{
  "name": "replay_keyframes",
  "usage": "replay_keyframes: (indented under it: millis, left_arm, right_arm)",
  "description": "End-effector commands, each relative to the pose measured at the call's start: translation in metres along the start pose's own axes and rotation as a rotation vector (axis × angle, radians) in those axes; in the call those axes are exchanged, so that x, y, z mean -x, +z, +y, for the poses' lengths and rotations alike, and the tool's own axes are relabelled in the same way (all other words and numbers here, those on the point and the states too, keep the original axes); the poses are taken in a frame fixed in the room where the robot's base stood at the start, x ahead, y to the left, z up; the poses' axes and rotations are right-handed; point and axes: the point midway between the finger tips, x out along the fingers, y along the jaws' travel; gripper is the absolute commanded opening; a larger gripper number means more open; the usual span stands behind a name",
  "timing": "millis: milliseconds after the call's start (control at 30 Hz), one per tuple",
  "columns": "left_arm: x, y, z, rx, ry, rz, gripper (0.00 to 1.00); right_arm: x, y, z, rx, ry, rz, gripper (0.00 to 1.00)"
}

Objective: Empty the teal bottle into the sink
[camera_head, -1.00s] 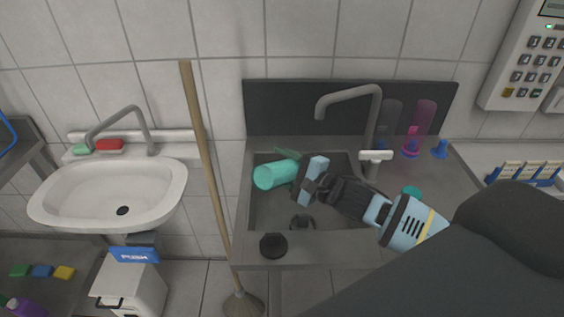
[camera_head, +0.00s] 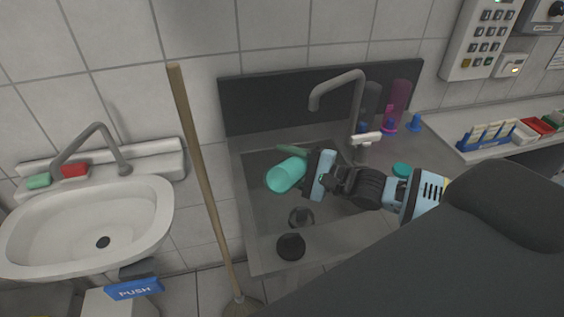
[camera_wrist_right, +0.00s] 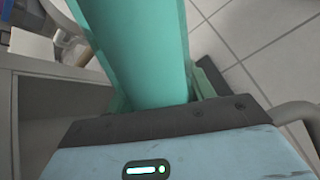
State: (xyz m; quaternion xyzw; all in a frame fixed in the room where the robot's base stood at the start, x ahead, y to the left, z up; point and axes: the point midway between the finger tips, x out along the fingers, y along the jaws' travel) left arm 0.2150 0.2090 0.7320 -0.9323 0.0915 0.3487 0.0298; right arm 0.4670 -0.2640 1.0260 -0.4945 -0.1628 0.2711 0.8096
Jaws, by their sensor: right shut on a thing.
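The teal bottle (camera_head: 285,174) is held over the grey sink basin (camera_head: 262,222) in the head view, lying tilted with its round end toward the lower left. My right gripper (camera_head: 310,172) is shut on it from the right. In the right wrist view the bottle (camera_wrist_right: 145,50) fills the middle, between the fingers. I cannot tell whether liquid is in it or running out. My left gripper is not in view.
The grey tap (camera_head: 338,88) arches behind the gripper. Black round pieces (camera_head: 291,246) sit at the sink's front. A broom (camera_head: 203,180) leans left of the sink. A white washbasin (camera_head: 60,230) is at the left. Tall bottles (camera_head: 397,105) stand behind, and a blue rack (camera_head: 487,138) is at the right.

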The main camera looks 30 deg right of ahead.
Motion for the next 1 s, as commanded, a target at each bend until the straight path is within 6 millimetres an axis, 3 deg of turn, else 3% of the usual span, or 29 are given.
replay_keyframes:
  millis: [533,900,1000]
  left_arm:
    - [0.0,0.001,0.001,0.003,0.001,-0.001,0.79]
    - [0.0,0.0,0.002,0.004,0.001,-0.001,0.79]
    - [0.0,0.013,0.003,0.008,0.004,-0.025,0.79]
  right_arm:
    - [0.003,-0.001,0.004,0.051,0.001,-0.007,0.27]
    - [0.003,-0.009,0.035,0.447,0.001,-0.004,0.27]
    - [0.004,-0.014,0.047,0.563,0.006,-0.003,0.27]
